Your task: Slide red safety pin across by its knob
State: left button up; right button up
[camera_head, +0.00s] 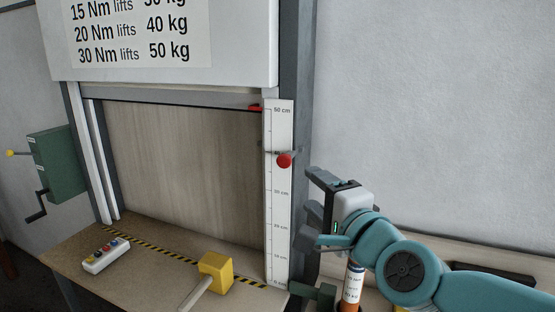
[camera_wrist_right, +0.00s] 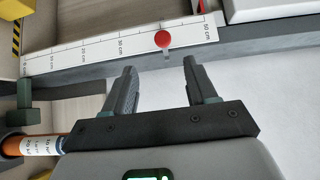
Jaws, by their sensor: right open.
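The red knob (camera_head: 284,160) of the safety pin sits in front of the white centimetre scale, in its upper half. In the right wrist view the red knob (camera_wrist_right: 163,39) shows beyond the fingertips, between the two fingers' lines, with a short grey stem beside it. My right gripper (camera_head: 308,206) is open and empty, to the right of and below the knob, apart from it. Its two fingers (camera_wrist_right: 160,66) are spread in the right wrist view. My left gripper is not in view.
The scale (camera_head: 279,215) runs up the grey post beside the wooden shutter panel (camera_head: 180,165). A yellow block with a handle (camera_head: 215,270) and a button box (camera_head: 106,255) lie on the bench. An orange cylinder (camera_head: 352,285) stands below my right gripper. A green crank box (camera_head: 57,163) is at left.

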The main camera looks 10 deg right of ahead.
aim_at(285, 162)
jog(key=w, duration=0.3)
jog(key=w+a+p, duration=0.1)
jog(key=w, duration=0.2)
jog(key=w+p, duration=0.1)
jog(key=w, duration=0.2)
jog(key=shift+a+r, duration=0.1)
jog(key=shift+a, duration=0.3)
jog(key=shift+w+d+r+p, duration=0.15)
jog(key=shift+w+p, duration=0.35)
jog(key=shift+w, duration=0.5)
jog(key=shift+w+r, duration=0.2)
jog(key=shift+w, duration=0.1)
jog(key=shift+w+a+f+p, duration=0.2)
jog(key=shift+w+a, duration=0.1)
jog(key=shift+w, duration=0.3)
jog(key=shift+w+a+f+p, duration=0.2)
jog(key=shift+w+a, duration=0.1)
jog(key=shift+w, duration=0.6)
jog(key=shift+s+d+r, duration=0.15)
jog(key=shift+s+d, duration=0.1)
jog(key=shift+s, duration=0.25)
jog(key=shift+s+r, duration=0.1)
jog(key=shift+s, duration=0.05)
jog(key=shift+c, duration=1.3)
jog(key=shift+w+a, duration=0.1)
jog(key=shift+w, duration=0.1)
grip_shut()
